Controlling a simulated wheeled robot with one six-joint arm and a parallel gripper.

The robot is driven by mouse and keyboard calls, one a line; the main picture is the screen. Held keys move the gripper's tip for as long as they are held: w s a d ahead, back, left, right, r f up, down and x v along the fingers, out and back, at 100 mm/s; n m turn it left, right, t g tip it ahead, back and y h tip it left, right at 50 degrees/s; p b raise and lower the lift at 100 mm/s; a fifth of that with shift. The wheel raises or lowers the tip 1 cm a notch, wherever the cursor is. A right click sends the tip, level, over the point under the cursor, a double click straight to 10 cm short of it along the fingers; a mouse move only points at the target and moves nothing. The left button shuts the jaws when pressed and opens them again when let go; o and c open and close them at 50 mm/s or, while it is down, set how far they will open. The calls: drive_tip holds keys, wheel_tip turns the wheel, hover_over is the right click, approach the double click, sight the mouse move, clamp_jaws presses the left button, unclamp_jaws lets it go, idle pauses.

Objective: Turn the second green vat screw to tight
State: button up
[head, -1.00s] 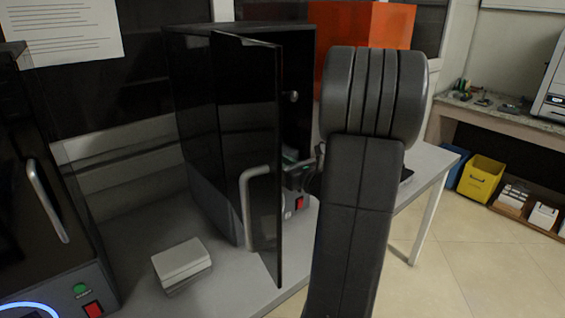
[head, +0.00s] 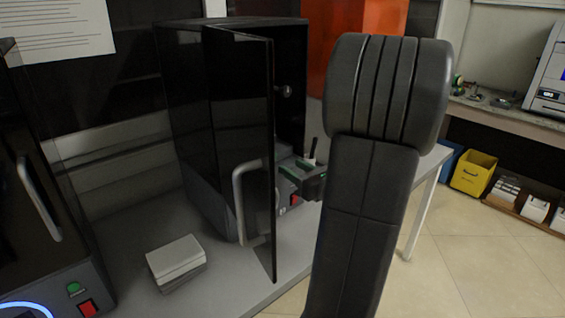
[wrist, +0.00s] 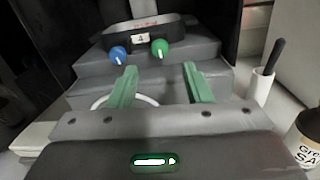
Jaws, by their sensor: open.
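In the wrist view a green screw (wrist: 159,47) with a white mark sits on the front of a dark vat (wrist: 178,30) labelled 4. The mark looks roughly upright. A blue screw (wrist: 118,55) with a white mark is left of it. My gripper (wrist: 160,72) is open, its two green fingers apart and empty. The green screw shows beyond and between the fingertips, with a gap. In the head view my gripper (head: 308,178) is at the opening of the black cabinet machine (head: 195,110), partly hidden. The screws cannot be made out there.
The machine's dark door (head: 250,150) stands open, left of my gripper. A white box (head: 175,258) lies on the bench before it. A white cup (wrist: 261,82) with a dark handle and a labelled bottle (wrist: 308,135) stand at right in the wrist view.

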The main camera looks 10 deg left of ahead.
drive_tip(key=v, duration=0.6)
idle(0.3)
drive_tip(key=x, duration=1.3)
drive_tip(key=shift+w+a, duration=0.25)
drive_tip(key=shift+a, duration=0.1)
